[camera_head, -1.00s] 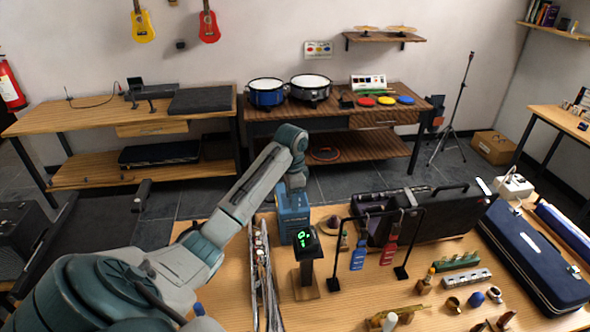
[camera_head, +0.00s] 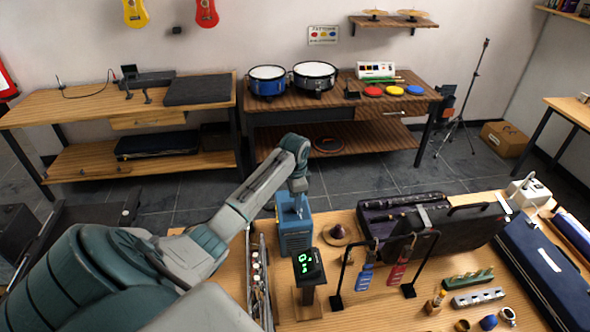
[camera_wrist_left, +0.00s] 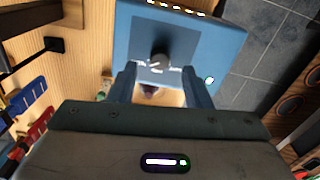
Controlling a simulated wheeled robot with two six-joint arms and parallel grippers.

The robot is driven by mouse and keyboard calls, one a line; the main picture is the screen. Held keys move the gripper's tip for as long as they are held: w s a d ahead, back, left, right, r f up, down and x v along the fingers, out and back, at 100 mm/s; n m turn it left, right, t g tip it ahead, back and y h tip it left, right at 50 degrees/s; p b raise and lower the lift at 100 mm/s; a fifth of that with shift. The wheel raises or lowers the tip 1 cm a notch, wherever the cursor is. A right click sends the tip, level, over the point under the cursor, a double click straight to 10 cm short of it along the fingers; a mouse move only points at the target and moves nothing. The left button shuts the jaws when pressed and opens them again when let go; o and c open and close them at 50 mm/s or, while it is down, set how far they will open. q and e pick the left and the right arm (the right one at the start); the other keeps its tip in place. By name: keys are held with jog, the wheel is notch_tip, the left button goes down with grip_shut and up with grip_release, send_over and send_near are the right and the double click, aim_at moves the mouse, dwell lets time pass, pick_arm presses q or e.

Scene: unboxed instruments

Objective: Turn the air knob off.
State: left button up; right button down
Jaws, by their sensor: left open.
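The air knob (camera_wrist_left: 160,60) is a small dark round knob with a pale mark, on the face of a blue box (camera_wrist_left: 195,32). The blue box (camera_head: 294,232) also stands on the wooden table in the head view, where its knob cannot be made out. My left gripper (camera_head: 298,187) is at the top of the box in that view. In the left wrist view, the left gripper (camera_wrist_left: 160,73) is open, its dark fingertips on either side of the knob. I cannot tell whether they touch it. My right gripper is not in view.
A black stand with a green display (camera_head: 308,264) is close in front of the box. A rack with blue and red tags (camera_head: 385,270) and an open dark case (camera_head: 450,232) are to the right. A long metal instrument (camera_head: 257,275) lies left of the stand.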

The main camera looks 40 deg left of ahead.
pick_arm(q)
notch_tip(320, 180, down, 2)
jog(key=shift+f, duration=0.2)
jog(key=shift+f+p, duration=0.3)
jog(key=shift+f, duration=0.05)
jog(key=shift+c, duration=0.3)
grip_shut()
jog(key=shift+n, duration=0.3)
jog(key=n, duration=1.1)
jog(key=shift+w+a, duration=0.1)
jog(key=shift+r, duration=0.1)
